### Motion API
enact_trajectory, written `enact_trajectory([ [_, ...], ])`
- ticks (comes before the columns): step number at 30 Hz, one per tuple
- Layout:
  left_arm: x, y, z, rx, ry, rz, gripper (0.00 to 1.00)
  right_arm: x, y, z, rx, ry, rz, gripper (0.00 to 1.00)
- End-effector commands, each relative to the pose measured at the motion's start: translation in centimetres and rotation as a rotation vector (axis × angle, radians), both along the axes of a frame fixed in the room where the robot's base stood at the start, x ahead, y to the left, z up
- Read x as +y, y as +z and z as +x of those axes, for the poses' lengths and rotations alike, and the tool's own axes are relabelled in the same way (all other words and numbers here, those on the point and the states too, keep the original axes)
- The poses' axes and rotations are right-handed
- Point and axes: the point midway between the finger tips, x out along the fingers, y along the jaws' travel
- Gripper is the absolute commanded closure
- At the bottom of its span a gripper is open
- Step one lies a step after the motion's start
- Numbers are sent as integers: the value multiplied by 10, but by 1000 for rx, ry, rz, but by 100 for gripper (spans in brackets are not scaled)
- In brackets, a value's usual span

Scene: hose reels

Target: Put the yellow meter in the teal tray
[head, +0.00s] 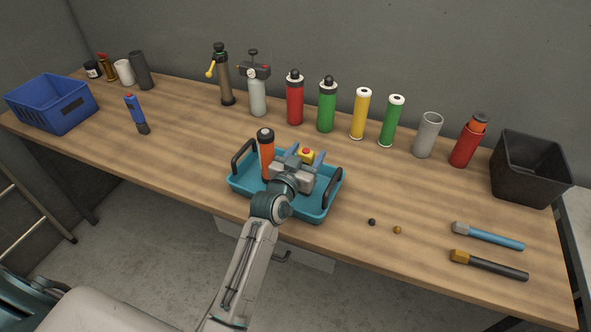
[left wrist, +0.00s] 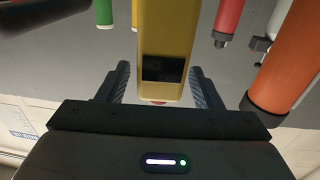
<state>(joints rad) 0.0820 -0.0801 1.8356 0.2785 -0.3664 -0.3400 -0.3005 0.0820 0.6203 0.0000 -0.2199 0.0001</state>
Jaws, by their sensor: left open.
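The yellow meter (head: 306,154) has a red button on top and stands upright at the teal tray (head: 318,213), in its back middle part. My left gripper (head: 303,160) reaches in over the tray from the front, open, with its fingers on either side of the meter. In the left wrist view, which is upside down, the meter (left wrist: 163,25) with its dark screen is between the open fingers (left wrist: 160,88), with visible gaps. The meter's base is hidden, so I cannot tell whether it touches the tray floor. My right gripper is not in view.
An orange bottle (head: 266,155) with a dark cap stands in the tray, close left of my gripper. The tray has dark handles at both ends. Several bottles and cylinders line the back. A blue crate (head: 62,112) is left, a black bin (head: 528,180) right.

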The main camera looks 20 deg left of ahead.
Motion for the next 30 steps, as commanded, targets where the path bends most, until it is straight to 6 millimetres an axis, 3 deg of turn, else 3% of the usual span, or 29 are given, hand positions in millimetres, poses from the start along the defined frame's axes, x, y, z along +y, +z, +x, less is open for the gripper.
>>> enact_trajectory([
  [6,5,-5,-49,1,0,1,40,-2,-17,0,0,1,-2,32],
  [13,10,-3,-89,2,0,1,40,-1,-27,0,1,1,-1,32],
  [18,11,-1,-102,1,0,1,40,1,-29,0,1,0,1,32],
  [30,11,0,-103,1,0,1,40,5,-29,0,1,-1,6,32],
])
